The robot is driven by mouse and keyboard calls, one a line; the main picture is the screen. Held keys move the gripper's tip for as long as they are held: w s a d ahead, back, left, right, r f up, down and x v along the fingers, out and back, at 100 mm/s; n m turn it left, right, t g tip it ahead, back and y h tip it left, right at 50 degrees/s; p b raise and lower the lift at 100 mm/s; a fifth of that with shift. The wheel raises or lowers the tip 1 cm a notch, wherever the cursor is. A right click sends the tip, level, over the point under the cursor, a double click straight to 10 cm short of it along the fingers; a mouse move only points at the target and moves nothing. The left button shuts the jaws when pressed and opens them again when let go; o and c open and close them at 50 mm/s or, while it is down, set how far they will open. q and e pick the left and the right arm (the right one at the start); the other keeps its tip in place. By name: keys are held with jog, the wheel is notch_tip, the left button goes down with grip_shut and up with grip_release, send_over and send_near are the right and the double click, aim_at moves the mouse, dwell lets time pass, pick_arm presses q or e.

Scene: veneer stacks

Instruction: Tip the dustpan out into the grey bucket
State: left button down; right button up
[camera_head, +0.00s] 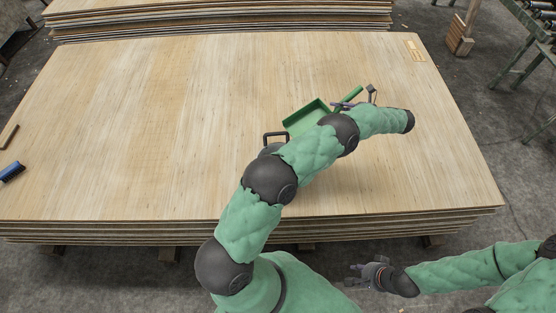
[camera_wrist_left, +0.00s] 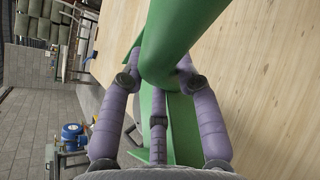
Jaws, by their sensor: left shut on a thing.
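The green dustpan (camera_head: 306,119) is above the veneer stack, its tray left of its handle (camera_head: 353,95). My left gripper (camera_head: 345,105) is shut around the handle; the wrist view shows its purple fingers on both sides of the green handle (camera_wrist_left: 165,55). I cannot tell what lies in the tray. The grey bucket (camera_head: 268,150), with a dark raised handle, is just left of and below the tray, mostly hidden behind my left arm. My right gripper (camera_head: 358,273) is empty and looks open, low in front of the stack.
The veneer stack (camera_head: 130,120) has a wide bare top. A blue brush (camera_head: 12,171) and a wooden strip (camera_head: 8,136) lie at its left edge. A small pale wood piece (camera_head: 415,50) lies at the far right corner. Another stack (camera_head: 220,12) stands behind.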

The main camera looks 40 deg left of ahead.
pick_arm(q)
jog(key=shift+m+g+y, duration=0.4)
jog(key=shift+m, duration=0.2)
jog(key=shift+w+d+f+b, duration=0.25)
jog(key=shift+w+f+b, duration=0.25)
jog(key=shift+w+f, duration=0.3)
jog(key=shift+w+d+f+b, duration=0.25)
jog(key=shift+w+f+b, duration=0.3)
jog(key=shift+f, duration=0.35)
jog(key=shift+w+f, duration=0.1)
